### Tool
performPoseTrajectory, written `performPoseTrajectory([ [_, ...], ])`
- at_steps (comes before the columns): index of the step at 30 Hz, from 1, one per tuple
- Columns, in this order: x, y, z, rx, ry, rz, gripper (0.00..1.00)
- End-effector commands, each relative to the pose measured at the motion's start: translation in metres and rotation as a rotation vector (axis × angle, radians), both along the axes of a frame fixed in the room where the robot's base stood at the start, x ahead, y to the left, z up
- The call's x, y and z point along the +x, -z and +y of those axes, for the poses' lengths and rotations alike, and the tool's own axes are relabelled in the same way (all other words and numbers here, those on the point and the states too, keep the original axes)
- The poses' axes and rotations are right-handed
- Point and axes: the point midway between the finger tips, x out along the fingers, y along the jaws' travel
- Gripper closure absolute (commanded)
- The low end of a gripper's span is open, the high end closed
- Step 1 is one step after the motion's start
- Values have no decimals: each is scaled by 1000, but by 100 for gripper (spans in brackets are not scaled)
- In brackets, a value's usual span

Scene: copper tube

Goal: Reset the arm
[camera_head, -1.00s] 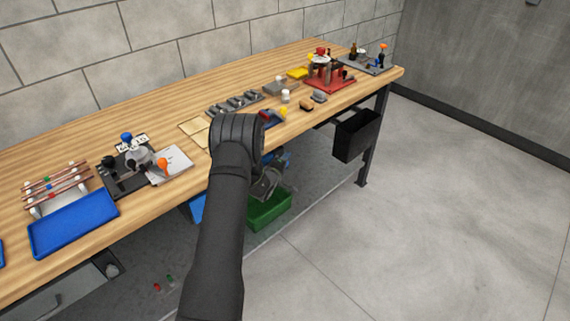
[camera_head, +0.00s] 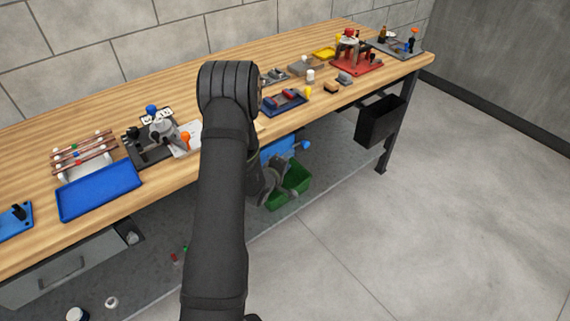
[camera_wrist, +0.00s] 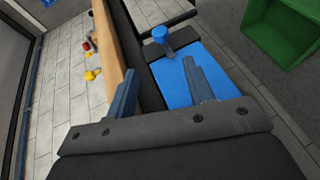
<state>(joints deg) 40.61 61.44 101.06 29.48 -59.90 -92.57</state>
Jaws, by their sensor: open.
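My arm (camera_head: 222,190) rises through the middle of the head view, in front of the workbench (camera_head: 215,70). Its far end bends down past the bench's front edge. My gripper (camera_wrist: 160,88) shows in the wrist view with its two fingers apart and nothing between them. In the head view the fingers cannot be made out clearly behind the arm. In the wrist view a blue surface (camera_wrist: 190,75) with a blue knob lies beyond the right finger.
A green bin (camera_head: 297,186) sits on the lower shelf near the wrist. A black box (camera_head: 380,122) hangs under the bench's right end. A blue tray (camera_head: 98,192), tube rack (camera_head: 84,156) and red fixture (camera_head: 357,64) stand on top. The floor at right is clear.

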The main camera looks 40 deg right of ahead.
Motion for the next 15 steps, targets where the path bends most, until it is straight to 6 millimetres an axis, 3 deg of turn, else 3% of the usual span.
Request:
performPoseTrajectory([
  [6, -7, -4, 15, 0, 0, 0, 52],
  [15, -7, -4, 16, 0, 0, 0, 52],
])
